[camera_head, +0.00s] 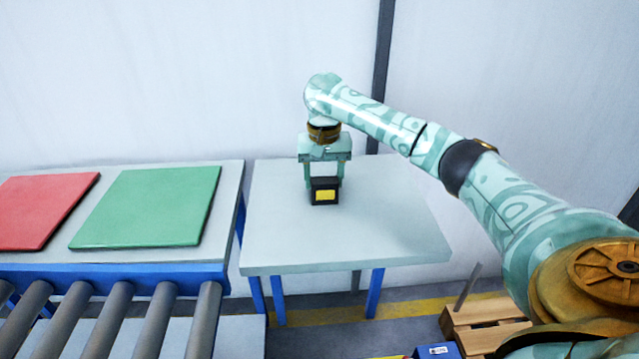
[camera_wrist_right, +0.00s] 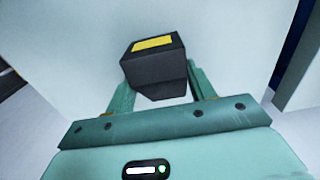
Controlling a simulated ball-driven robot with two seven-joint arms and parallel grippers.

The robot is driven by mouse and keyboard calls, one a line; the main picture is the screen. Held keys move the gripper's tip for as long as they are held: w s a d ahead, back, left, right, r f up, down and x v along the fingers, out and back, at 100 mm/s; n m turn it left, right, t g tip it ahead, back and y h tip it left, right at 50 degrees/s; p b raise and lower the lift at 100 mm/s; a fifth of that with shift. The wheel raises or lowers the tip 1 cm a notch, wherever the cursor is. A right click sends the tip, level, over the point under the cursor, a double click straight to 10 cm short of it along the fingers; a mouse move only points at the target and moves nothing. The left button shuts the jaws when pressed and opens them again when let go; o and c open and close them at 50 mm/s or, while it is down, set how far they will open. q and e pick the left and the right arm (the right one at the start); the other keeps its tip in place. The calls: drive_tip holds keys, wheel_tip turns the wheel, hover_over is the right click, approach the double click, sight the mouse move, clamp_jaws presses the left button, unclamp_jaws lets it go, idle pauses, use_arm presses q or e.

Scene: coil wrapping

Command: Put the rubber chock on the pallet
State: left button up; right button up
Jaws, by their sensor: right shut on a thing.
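The rubber chock (camera_head: 324,189) is a black block with a yellow label, over the grey table in the head view. My right gripper (camera_head: 323,180) points down and is shut on it. In the right wrist view the chock (camera_wrist_right: 154,65) sits between the two fingers of the right gripper (camera_wrist_right: 160,92). I cannot tell whether the chock touches the table. The wooden pallet (camera_head: 484,322) is on the floor at the lower right, partly hidden by my right arm. My left gripper is not in view.
The grey table (camera_head: 400,230) is otherwise clear. To its left a second table carries a green mat (camera_head: 150,205) and a red mat (camera_head: 40,210). A roller conveyor (camera_head: 110,320) runs in front. A blue box (camera_head: 437,350) is beside the pallet. A post (camera_head: 468,287) rises by the pallet.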

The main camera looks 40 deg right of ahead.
drive_tip(key=shift+r, duration=0.1)
drive_tip(key=o, duration=1.1)
